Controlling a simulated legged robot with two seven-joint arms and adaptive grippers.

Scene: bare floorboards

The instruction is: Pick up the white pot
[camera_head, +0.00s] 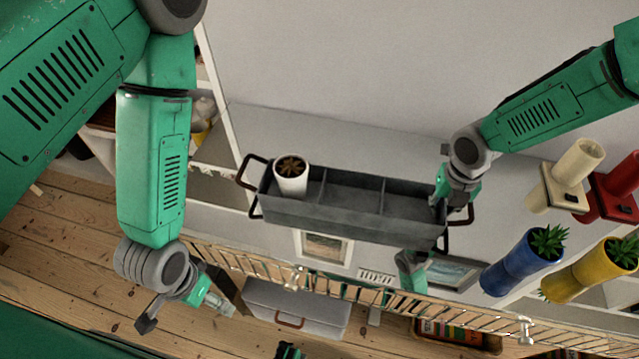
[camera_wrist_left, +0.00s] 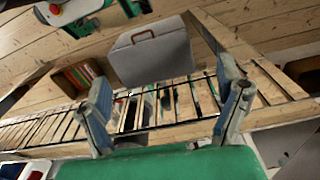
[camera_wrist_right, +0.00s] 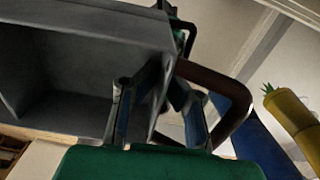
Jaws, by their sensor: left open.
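The white pot (camera_head: 291,182) holds a small brownish plant and stands in the leftmost compartment of a long grey divided tray (camera_head: 350,215). My left gripper (camera_head: 176,318) is open and empty in the head view, well below and left of the pot. Its spread fingers also show in the left wrist view (camera_wrist_left: 165,95), with no pot between them. My right gripper (camera_head: 440,197) is at the tray's right end. In the right wrist view (camera_wrist_right: 165,85) its fingers close in on the tray's end wall beside the brown handle. The pot is not visible in either wrist view.
A slatted wooden rail (camera_head: 265,268) runs below the tray, with a grey case (camera_head: 296,308) beyond it. A blue vase (camera_head: 522,262), a yellow vase (camera_head: 590,268), a cream holder (camera_head: 560,185) and a red holder (camera_head: 612,190) stand at the right.

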